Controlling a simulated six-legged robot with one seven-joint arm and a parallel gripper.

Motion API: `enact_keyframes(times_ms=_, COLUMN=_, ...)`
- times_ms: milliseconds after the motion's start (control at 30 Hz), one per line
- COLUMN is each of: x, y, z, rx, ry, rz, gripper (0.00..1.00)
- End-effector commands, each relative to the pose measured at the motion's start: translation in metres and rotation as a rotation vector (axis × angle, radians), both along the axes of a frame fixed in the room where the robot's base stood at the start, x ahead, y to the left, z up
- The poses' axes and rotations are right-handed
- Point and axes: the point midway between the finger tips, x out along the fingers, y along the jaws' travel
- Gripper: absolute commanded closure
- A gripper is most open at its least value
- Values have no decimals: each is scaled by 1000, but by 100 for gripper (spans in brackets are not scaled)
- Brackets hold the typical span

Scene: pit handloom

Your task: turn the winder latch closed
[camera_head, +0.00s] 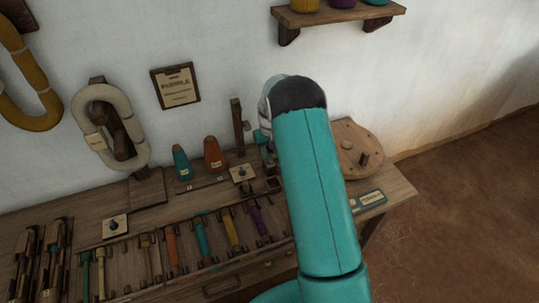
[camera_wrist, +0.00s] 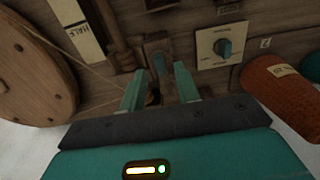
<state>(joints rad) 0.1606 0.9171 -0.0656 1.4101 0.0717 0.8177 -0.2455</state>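The round wooden winder wheel (camera_head: 352,150) stands at the bench's right end; in the wrist view it fills the left side (camera_wrist: 28,70). In the wrist view my gripper (camera_wrist: 160,72) has its two teal fingers apart, with nothing clasped between them. A small upright wooden piece with a dark face (camera_wrist: 156,48), possibly the winder latch, shows just beyond and between the fingertips. I cannot tell whether the fingers touch it, or how it is turned. In the head view my teal arm hides the fingertips and this spot.
A dial with a teal pointer (camera_wrist: 223,48) sits beside the fingers in the wrist view. An orange cone (camera_wrist: 282,86) stands close by on the right. The bench (camera_head: 395,186) also bears several coloured shuttles. A small post (camera_head: 238,125) rises behind my arm's left side.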

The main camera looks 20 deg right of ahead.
Motion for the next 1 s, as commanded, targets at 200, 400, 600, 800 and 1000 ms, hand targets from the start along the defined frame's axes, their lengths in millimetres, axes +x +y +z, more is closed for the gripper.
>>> enact_keyframes(times_ms=200, x=1, y=0, z=-22, rx=0, ry=0, rz=0, gripper=68)
enact_keyframes(times_ms=400, x=1, y=0, z=-25, rx=0, ry=-2, rz=0, gripper=68)
enact_keyframes(times_ms=600, x=1, y=0, z=-24, rx=0, ry=-1, rz=1, gripper=88)
enact_keyframes(times_ms=800, x=1, y=0, z=-24, rx=0, ry=-1, rz=0, gripper=100)
enact_keyframes(times_ms=1000, x=1, y=0, z=-24, rx=0, ry=-1, rz=-16, gripper=100)
